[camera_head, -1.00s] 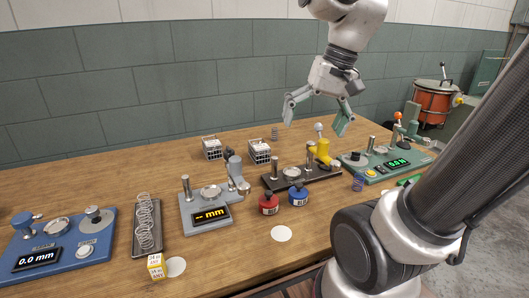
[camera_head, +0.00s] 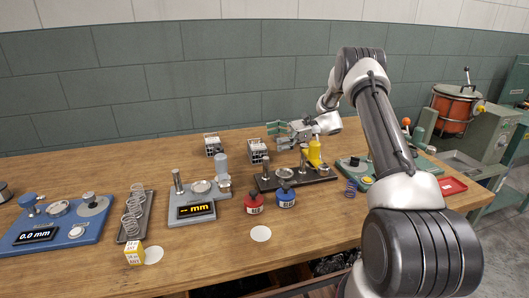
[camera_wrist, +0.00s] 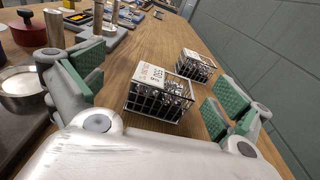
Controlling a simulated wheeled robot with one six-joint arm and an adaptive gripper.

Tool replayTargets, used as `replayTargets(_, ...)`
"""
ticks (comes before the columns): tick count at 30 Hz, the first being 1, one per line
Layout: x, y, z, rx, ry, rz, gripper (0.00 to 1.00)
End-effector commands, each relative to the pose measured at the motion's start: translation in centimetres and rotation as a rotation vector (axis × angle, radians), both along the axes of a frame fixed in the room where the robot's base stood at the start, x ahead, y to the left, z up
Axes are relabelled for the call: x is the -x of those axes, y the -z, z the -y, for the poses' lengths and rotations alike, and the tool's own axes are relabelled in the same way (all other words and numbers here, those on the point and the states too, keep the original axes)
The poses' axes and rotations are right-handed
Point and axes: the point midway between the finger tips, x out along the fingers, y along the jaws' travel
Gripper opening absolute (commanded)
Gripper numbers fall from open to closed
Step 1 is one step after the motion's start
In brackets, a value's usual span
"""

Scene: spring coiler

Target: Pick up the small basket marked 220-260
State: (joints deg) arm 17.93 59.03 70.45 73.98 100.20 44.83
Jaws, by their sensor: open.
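Two small wire baskets with dark contents stand upright on the wooden bench. The nearer basket (camera_wrist: 157,98) carries a white card whose print is too small to read; in the head view it is the right basket (camera_head: 257,152). The other basket (camera_wrist: 196,66) stands beyond it and is the left basket (camera_head: 213,146) in the head view. I cannot tell which one is marked 220-260. My gripper (camera_wrist: 153,82) is open and empty, its green pads on either side of the nearer basket's line. In the head view my gripper (camera_head: 273,134) lies low, pointing left, just right of that basket.
A black fixture with a yellow part (camera_head: 314,155) stands beneath my wrist. A red pot (camera_head: 254,204), a blue pot (camera_head: 286,198) and a grey gauge (camera_head: 197,211) stand in front. Bench left of the baskets (camera_head: 150,160) is clear.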

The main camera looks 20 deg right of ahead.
Motion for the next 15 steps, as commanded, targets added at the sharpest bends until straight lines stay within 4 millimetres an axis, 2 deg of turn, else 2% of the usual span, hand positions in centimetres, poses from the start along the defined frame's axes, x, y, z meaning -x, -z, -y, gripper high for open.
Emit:
replayTargets(1, -0.6, 1.3, 0.4, -0.035, 0.015, -0.023, 1.00)
replayTargets(5, -1.4, 2.7, 0.7, -0.089, 0.034, -0.052, 1.00)
replayTargets(15, -1.7, 3.0, -2.3, -0.100, 0.037, -0.058, 1.00)
